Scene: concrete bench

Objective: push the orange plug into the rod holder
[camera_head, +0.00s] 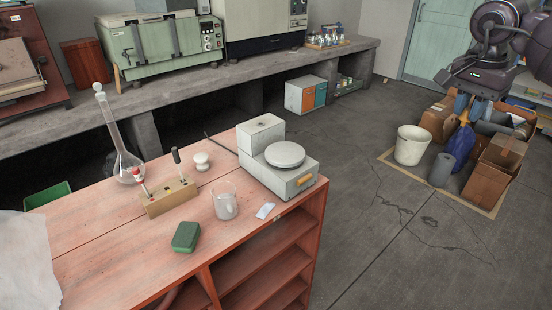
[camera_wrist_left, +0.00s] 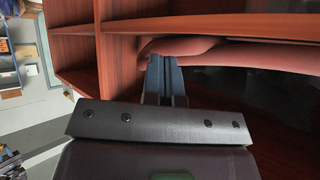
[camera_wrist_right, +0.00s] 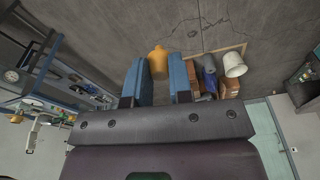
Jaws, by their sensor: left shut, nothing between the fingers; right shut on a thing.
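The rod holder (camera_head: 170,198) is a wooden block on the red bench top, left of centre in the head view. A rod with a red and white top (camera_head: 140,178) and a rod with a black handle (camera_head: 178,162) stand in it. My right gripper (camera_head: 469,106) is far to the right, raised over the floor. In the right wrist view its blue fingers are shut on the orange plug (camera_wrist_right: 157,63), which has a narrower neck. My left gripper (camera_wrist_left: 164,62) is shut and empty in the left wrist view, close to the red shelving; the head view does not show it.
Near the holder stand a flask (camera_head: 123,163), a glass beaker (camera_head: 224,200), a white knob-like lid (camera_head: 202,161), a green box (camera_head: 186,236) and a scale (camera_head: 277,162). White sheeting (camera_head: 28,262) lies at the left. Boxes and a bucket (camera_head: 411,146) stand on the floor at right.

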